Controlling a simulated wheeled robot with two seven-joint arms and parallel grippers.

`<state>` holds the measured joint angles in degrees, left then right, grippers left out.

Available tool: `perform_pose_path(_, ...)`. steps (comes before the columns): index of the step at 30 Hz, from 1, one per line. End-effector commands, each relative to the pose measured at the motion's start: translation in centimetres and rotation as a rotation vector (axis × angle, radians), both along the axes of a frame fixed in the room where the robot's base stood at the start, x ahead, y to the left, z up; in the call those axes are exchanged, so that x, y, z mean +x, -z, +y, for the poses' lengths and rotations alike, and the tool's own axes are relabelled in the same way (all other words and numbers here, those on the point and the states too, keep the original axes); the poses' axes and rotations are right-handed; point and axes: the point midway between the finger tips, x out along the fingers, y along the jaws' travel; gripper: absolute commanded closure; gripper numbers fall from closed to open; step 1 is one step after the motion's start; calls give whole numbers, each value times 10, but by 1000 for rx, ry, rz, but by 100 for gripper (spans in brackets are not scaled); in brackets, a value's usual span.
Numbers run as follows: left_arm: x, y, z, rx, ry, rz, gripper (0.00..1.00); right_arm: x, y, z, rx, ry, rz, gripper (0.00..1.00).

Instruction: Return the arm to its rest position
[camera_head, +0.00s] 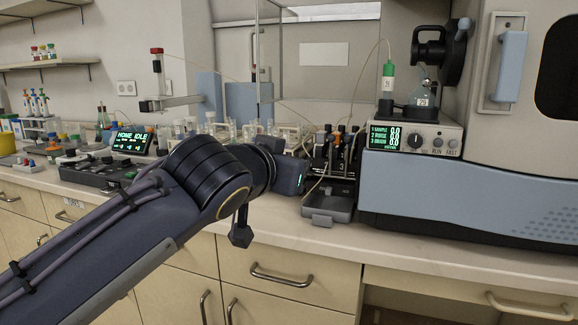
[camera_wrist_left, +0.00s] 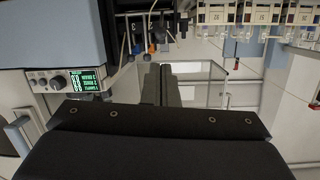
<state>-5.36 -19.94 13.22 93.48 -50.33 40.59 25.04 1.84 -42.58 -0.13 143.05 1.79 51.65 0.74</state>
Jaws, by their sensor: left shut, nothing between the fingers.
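My left arm (camera_head: 120,235) reaches in from the lower left of the head view, over the front edge of the counter. Its dark wrist (camera_head: 288,172) is near the small grey tray (camera_head: 328,216) in front of the pump; the fingers are hidden there. In the left wrist view my left gripper (camera_wrist_left: 160,70) shows two fingers side by side, shut with nothing held. My right gripper is in neither view.
The pump with a green display (camera_head: 385,137) and the large grey-blue spectrometer (camera_head: 470,200) stand to the right. A control panel (camera_head: 100,175) and "HOME IDLE" screen (camera_head: 131,141) are on the left. Tube racks (camera_wrist_left: 255,14) stand behind the arm. Drawers (camera_head: 285,270) lie below the counter.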

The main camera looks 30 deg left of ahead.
Motion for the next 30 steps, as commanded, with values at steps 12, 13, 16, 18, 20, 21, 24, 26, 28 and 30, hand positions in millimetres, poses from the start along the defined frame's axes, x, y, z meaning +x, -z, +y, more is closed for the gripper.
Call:
perform_pose_path(12,0,0,0,0,0,0,100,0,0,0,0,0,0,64)
perform_pose_path(13,0,0,0,0,0,0,100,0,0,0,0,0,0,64)
perform_pose_path(16,0,1,0,-2,0,3,100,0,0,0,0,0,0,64)
perform_pose_path(18,-3,9,0,-8,1,21,100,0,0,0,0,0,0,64)
perform_pose_path(20,-7,27,1,-20,4,62,100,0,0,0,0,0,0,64)
perform_pose_path(21,-12,44,1,-33,8,101,100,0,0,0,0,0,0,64)
perform_pose_path(24,-32,104,-2,-88,22,240,100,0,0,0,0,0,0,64)
perform_pose_path(26,-50,146,-5,-136,34,338,100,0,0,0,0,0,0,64)
perform_pose_path(28,-72,190,-13,-197,54,440,100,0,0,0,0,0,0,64)
perform_pose_path(30,-93,227,-21,-257,73,526,100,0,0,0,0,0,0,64)
